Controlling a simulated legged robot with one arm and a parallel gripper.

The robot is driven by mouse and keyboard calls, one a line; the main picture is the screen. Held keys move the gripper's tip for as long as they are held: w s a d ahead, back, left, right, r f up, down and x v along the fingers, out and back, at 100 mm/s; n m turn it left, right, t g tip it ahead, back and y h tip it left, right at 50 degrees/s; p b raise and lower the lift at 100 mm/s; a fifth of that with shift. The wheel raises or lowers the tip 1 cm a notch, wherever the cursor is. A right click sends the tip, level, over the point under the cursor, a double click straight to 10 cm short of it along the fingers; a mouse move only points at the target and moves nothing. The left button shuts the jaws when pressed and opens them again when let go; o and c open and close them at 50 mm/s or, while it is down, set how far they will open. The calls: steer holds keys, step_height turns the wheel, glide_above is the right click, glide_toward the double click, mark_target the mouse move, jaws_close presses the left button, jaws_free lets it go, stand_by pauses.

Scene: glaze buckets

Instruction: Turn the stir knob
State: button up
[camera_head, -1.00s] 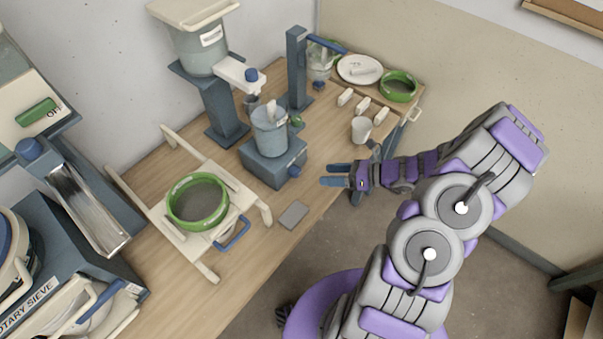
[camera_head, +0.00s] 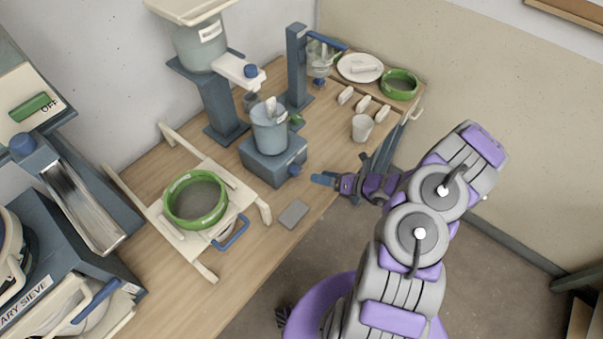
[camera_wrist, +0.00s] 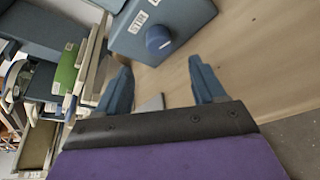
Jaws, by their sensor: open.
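The stir knob (camera_head: 295,168) is a small blue knob on the front of a blue-grey mixer base (camera_head: 262,165) on the bench. In the wrist view the knob (camera_wrist: 158,40) shows as a round blue cap with a raised ridge, beside a label reading STIR (camera_wrist: 138,21). A grey bucket (camera_head: 268,130) stands on the base. My gripper (camera_head: 322,179) is at the bench's front edge, right of the knob and apart from it. In the wrist view my gripper (camera_wrist: 163,88) has its two blue fingers spread, with nothing between them; the knob lies beyond their tips.
A green-rimmed sieve (camera_head: 195,221) rests on a cream frame to the left. A small grey slab (camera_head: 293,215) lies near the front edge. A white cup (camera_head: 362,127) and several pale blocks stand at the right. A blue-grey stand (camera_head: 298,70) rises behind the mixer.

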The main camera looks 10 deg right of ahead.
mark_target(299, 172)
steer(key=b+x, duration=0.1)
steer(key=x, duration=0.7)
steer(key=shift+w+a+f, duration=0.1)
steer(key=shift+w+a, duration=0.15)
steer(key=shift+w, duration=0.05)
steer(key=c, duration=1.1)
